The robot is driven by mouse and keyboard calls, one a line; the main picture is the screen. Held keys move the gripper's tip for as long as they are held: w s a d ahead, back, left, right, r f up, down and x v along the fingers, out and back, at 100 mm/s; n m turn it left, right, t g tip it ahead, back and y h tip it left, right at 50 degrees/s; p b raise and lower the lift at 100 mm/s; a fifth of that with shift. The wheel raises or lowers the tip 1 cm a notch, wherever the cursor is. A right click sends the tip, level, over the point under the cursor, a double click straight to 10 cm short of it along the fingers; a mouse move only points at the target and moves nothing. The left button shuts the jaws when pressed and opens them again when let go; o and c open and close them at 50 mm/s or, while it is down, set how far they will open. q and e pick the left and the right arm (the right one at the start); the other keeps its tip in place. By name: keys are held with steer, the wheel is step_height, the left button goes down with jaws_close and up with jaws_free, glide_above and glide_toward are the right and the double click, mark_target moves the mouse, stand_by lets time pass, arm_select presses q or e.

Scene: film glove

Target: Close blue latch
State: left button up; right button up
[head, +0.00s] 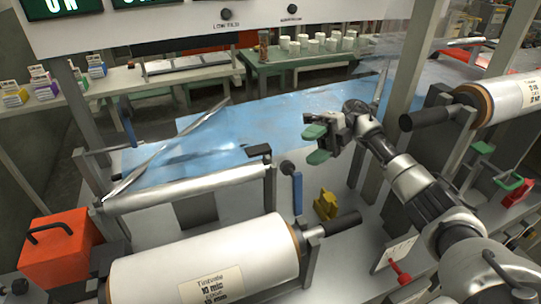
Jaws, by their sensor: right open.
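The blue latch (298,193) is an upright blue bar with a black knob at its top left. It stands beside the right end of the metal roller, at the middle of the machine. I cannot tell whether it is closed. My right gripper (315,144) has green fingertips, spread apart and empty. In the picture it is above and slightly right of the blue latch, apart from it, over the blue film. My left gripper is not in view.
A large film roll (205,266) lies in front, with a yellow latch (325,205) near its right end. A red latch (401,273) sits lower right and a green latch (511,181) at right. An orange box (60,258) stands at left. Blue film (265,125) covers the bed.

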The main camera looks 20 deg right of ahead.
steer(key=p+x, duration=0.3)
steer(key=x, duration=0.7)
steer(key=shift+a, duration=0.45)
steer(key=shift+r, duration=0.1)
jaws_close()
